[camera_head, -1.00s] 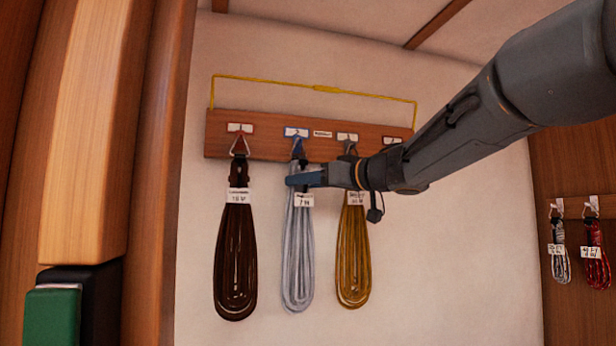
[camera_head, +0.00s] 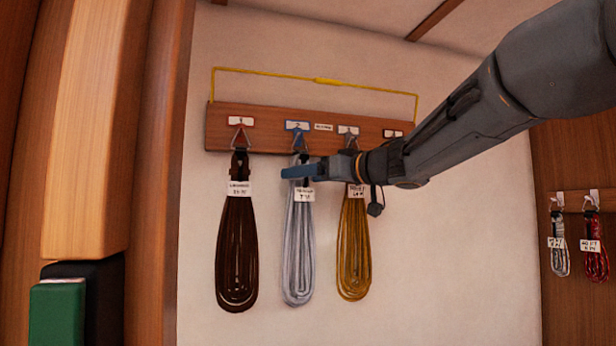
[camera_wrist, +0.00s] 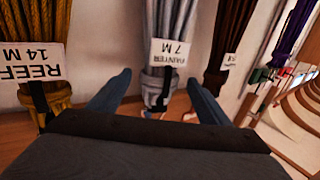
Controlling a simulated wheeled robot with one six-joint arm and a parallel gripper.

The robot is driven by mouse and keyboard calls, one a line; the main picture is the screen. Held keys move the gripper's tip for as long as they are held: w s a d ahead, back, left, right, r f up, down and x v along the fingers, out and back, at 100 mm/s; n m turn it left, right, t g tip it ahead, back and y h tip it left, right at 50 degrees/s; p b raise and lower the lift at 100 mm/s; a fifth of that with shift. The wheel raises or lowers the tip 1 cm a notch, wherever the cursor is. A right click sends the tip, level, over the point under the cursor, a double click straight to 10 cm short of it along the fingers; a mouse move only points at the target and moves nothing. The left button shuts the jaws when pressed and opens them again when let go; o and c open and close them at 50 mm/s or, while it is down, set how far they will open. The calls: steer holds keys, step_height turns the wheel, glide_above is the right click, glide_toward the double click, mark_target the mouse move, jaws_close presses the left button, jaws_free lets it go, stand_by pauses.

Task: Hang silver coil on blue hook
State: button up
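The silver coil (camera_head: 299,250) hangs against the wall under the blue hook (camera_head: 299,140), with its top at the hook. Whether its loop is fully seated on the hook is hard to see. Its white tag reads "7 M" in the wrist view (camera_wrist: 169,52). My gripper (camera_head: 300,171) is at the coil's top, just above the tag and below the hook. In the wrist view my gripper (camera_wrist: 162,95) has its fingers apart, one on each side of the coil's bound neck, with gaps showing. The palm hides part of the hook area.
The wooden hook board (camera_head: 270,140) also holds a dark brown coil (camera_head: 237,255) on the left and a golden coil (camera_head: 353,250) on the right, both close to my gripper. A yellow bar (camera_head: 318,80) runs above. More coils (camera_head: 595,255) hang at far right.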

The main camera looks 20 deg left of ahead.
steer(key=shift+f, duration=0.1)
steer(key=shift+d, duration=0.1)
steer(key=b+v, duration=0.2)
steer(key=v, duration=0.5)
steer(key=shift+d, duration=0.3)
steer(key=shift+s, duration=0.2)
